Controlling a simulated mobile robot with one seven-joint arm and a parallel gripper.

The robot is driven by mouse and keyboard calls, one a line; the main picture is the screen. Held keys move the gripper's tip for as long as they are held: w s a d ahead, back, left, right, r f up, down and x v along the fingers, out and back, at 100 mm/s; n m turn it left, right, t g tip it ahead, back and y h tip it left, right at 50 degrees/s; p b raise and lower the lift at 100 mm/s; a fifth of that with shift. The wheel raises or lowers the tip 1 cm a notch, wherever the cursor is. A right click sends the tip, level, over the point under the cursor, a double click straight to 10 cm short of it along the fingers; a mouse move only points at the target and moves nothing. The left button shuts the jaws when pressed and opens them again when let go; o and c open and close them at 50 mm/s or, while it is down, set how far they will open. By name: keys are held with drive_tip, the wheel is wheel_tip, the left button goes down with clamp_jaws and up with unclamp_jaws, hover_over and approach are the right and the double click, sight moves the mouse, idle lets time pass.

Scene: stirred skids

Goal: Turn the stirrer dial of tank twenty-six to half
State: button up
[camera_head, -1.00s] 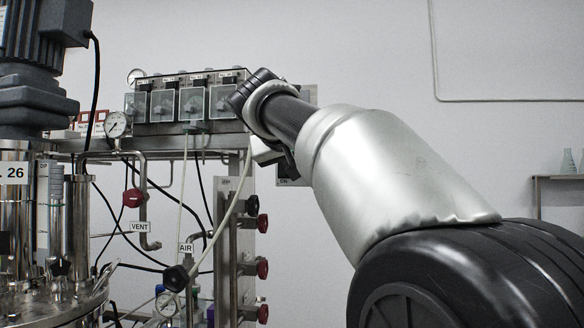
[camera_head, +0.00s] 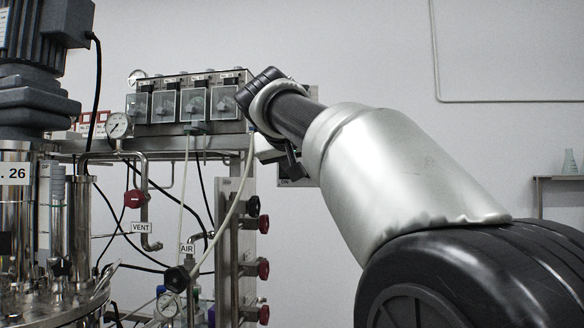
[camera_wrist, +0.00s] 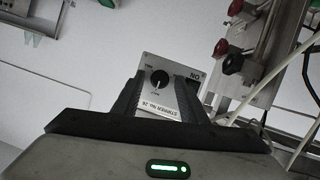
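The stirrer control plate (camera_wrist: 180,72), marked STIRRER NO. 26, appears upside down in the wrist view. I cannot tell how far the fingertips are from the dial. In the head view, the grey control box (camera_head: 298,182) is mostly hidden behind my arm. Tank 26 (camera_head: 14,172) stands at the left edge with its number label.
A rack of several pumps (camera_head: 195,102) stands behind the wrist. Below it, a steel post carries red and black knobs (camera_head: 263,224), also seen in the wrist view (camera_wrist: 233,63). Loose hoses (camera_head: 236,200) hang close left of the arm.

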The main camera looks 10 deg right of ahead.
drive_tip(key=p+v, duration=0.1)
drive_tip(key=v, duration=1.6)
drive_tip(key=shift+s+r, duration=0.15)
drive_tip(key=s+d+f+n+g+y, duration=0.15)
drive_tip(key=s+f, duration=0.45)
drive_tip(key=f, duration=0.9)
drive_tip(key=s+d+f+g+y, duration=0.25)
drive_tip(key=s+f, duration=0.45)
drive_tip(key=f, duration=0.9)
drive_tip(key=s+d+f+n+g+y, duration=0.1)
drive_tip(key=s+d+f+g+y, duration=0.35)
drive_tip(key=f, duration=1.05)
wheel_tip(320, 180, up, 20)
drive_tip(key=s+a+t+h+p, duration=0.1)
drive_tip(key=h+p, duration=0.1)
drive_tip(key=p, duration=1.7)
drive_tip(key=shift+s+a+h, duration=0.2)
drive_tip(key=shift+a+h, duration=0.05)
drive_tip(key=shift+h, duration=0.1)
drive_tip(key=shift+f, duration=0.2)
